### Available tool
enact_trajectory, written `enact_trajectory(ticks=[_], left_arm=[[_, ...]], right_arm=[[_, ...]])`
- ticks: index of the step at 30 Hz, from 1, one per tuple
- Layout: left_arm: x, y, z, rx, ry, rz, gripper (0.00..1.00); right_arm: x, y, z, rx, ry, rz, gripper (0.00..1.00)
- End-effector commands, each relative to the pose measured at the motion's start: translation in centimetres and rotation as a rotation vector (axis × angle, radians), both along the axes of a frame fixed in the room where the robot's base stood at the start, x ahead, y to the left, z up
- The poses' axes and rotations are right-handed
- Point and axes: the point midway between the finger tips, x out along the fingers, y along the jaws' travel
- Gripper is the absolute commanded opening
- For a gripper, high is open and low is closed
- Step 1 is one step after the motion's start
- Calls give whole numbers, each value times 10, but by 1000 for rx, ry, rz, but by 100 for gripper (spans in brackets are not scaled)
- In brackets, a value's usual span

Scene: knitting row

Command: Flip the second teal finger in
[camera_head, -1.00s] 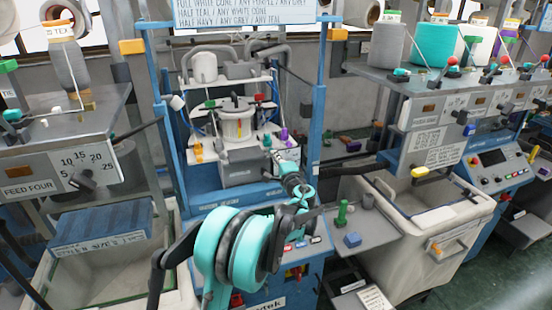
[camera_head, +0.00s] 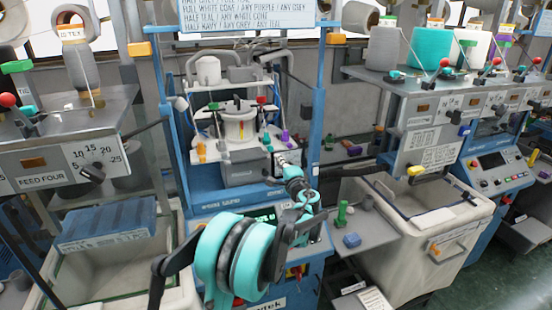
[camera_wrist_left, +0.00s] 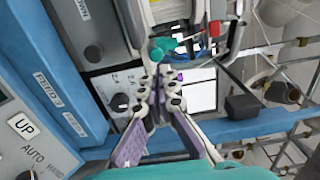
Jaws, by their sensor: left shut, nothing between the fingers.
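The knitting head (camera_head: 238,128) is a white cylinder in the blue-framed machine, ringed by small coloured fingers. A teal finger (camera_head: 266,139) stands at its front right, with a purple one (camera_head: 285,137) to its right. In the left wrist view, teal pieces (camera_wrist_left: 158,51) show just beyond the fingertips; I cannot tell which finger is the second teal one or how each is flipped. My left gripper (camera_head: 281,158) is shut and empty, just below the teal and purple fingers. It also shows in the left wrist view (camera_wrist_left: 159,84); contact cannot be told. My right gripper is out of view.
An orange finger (camera_head: 201,151) stands at the head's left. Blue posts (camera_head: 318,95) flank the machine. Right of it, a grey shelf holds a green piece (camera_head: 342,213) and a blue block (camera_head: 352,240). A white bin (camera_head: 455,222) stands farther right.

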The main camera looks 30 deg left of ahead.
Motion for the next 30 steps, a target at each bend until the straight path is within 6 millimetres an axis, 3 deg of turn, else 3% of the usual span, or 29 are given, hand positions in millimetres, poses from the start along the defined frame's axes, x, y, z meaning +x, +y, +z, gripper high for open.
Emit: enact_trajectory(ticks=[6, 12, 30], left_arm=[[-32, -38, 1, 0, 0, -2, 0], [-48, -57, 0, 0, 0, -2, 0], [-52, -60, 0, 0, 0, 0, 0]], right_arm=[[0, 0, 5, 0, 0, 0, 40], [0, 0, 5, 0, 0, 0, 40], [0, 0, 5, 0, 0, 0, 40]])
